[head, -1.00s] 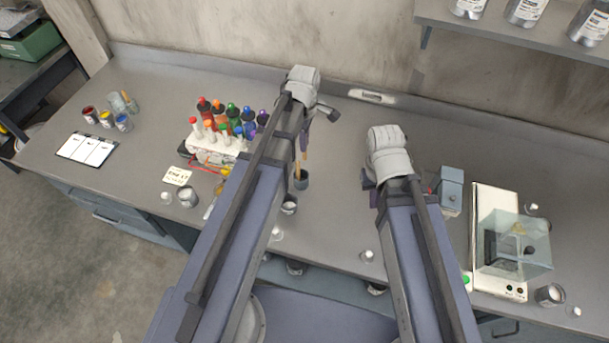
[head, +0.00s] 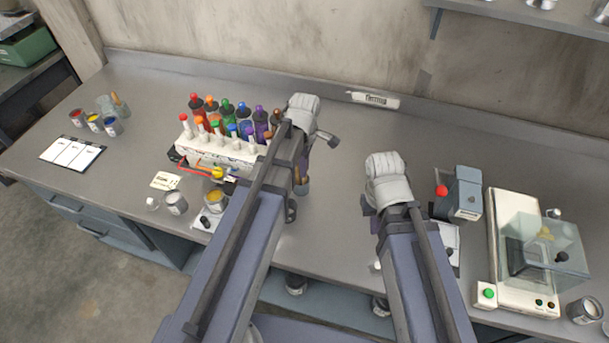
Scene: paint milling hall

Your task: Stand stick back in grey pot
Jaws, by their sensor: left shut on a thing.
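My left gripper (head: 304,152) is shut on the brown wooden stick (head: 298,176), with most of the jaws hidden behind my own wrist. Only a short length of the stick shows below the wrist. The small dark grey pot (head: 304,188) stands on the bench directly below, partly covered by my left arm. The stick's lower part is at the pot; I cannot tell how deep its end is inside. My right gripper (head: 368,202) hangs over the bench to the right, mostly hidden by its wrist, and its jaws do not show clearly.
A white rack (head: 222,150) with several coloured bottles stands left of my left arm. Small jars and a card lie in front of it. A balance with a clear cover (head: 540,245) and a grey box with a red knob (head: 462,192) stand right. Bench between my arms is clear.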

